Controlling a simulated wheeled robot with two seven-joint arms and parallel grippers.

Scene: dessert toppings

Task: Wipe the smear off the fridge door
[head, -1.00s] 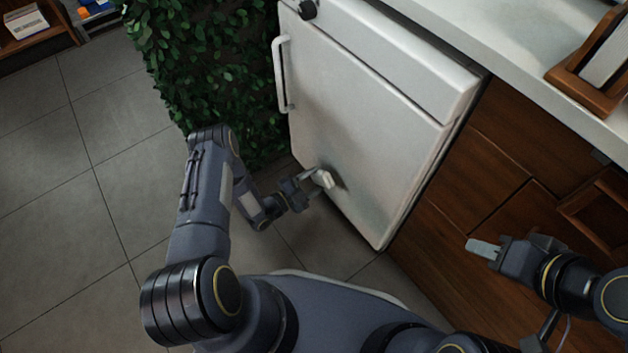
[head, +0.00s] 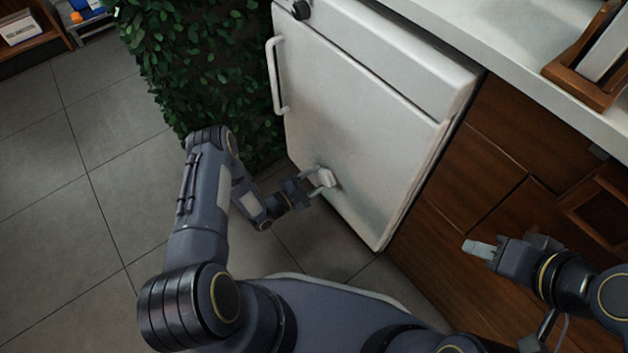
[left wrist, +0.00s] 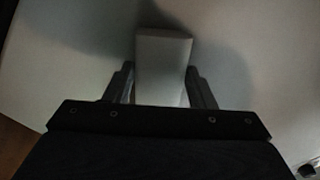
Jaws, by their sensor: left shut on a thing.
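The white fridge door (head: 350,120) stands ahead, with a vertical handle (head: 275,75) on its left edge. My left gripper (head: 318,183) is shut on a pale block-shaped wiper (head: 326,177) at the lower left part of the door. The wiper (left wrist: 163,65) also shows between the fingers in the left wrist view, apparently against or very close to the door. Dark patches surround it there; I cannot tell shadow from smear. My right gripper (head: 480,249) is off to the right, apart from the fridge, and its opening is unclear.
Wooden drawers (head: 500,150) stand right of the fridge under a pale counter (head: 440,25) with a wooden holder (head: 590,60) on it. A leafy hedge (head: 200,70) is left of the fridge. The tiled floor (head: 75,200) at left is clear.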

